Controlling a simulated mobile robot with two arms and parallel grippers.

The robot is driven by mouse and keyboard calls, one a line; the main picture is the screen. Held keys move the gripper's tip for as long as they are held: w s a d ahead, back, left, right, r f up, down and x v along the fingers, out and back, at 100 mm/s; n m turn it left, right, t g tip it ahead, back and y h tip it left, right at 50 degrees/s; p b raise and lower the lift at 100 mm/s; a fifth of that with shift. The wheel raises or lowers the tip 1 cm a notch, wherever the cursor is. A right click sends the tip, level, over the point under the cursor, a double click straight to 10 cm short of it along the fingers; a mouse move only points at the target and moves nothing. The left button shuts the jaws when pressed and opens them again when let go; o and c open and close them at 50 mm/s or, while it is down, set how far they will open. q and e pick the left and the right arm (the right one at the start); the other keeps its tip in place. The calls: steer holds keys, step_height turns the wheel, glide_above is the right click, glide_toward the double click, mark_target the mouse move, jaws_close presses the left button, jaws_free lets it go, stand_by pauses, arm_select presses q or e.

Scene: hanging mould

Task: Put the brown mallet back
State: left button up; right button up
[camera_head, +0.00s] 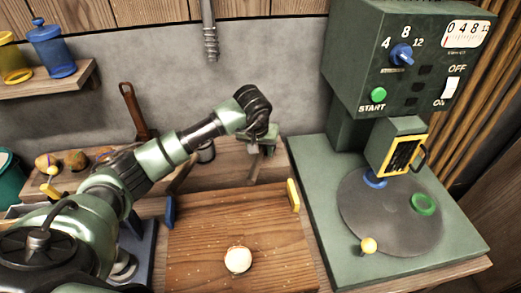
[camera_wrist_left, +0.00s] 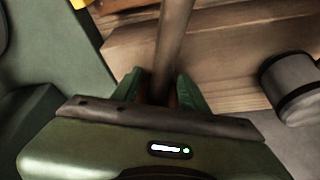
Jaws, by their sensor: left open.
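My left gripper (camera_head: 262,145) is over the wooden ledge at the back of the bench, left of the green machine. In the left wrist view the gripper (camera_wrist_left: 157,88) is open, with a brown rod (camera_wrist_left: 174,40) running between its fingers. The rod looks like the brown mallet's handle; I cannot tell whether the fingers touch it. In the head view a brown shaft (camera_head: 254,171) shows just below the gripper. The mallet's head cannot be made out, and the gripper hides part of this spot. My right gripper is not in view.
A wooden board (camera_head: 200,245) with a pale ball (camera_head: 238,260) lies in front. A green machine (camera_head: 345,60) with a round plate (camera_head: 365,225) stands at the right. A dark cylinder (camera_head: 206,152) is left of my gripper. A brown-handled tool (camera_head: 131,105) leans against the wall.

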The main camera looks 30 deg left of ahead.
mark_target(257, 159)
arm_select(q)
steer(key=v, duration=1.1)
steer(key=shift+r+b, duration=0.15)
steer(key=shift+b, duration=0.15)
